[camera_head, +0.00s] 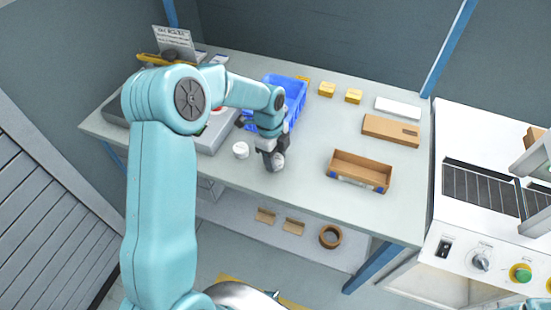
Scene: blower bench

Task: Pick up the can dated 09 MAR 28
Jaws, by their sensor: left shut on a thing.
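My left gripper (273,160) is low over the front part of the bench, pointing down. It is shut on a pale can (279,162), mostly hidden by the fingers. I cannot tell whether this can touches the bench. Another white can (240,150) stands upright on the bench just left of the gripper, apart from it. No date is readable on either can. My right gripper is not in view.
A blue crate (297,98) stands behind the gripper. An open cardboard box (359,172), a flat brown box (391,130), a white box (398,108) and small yellow boxes (327,90) are to the right. The bench (310,143) is clear between.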

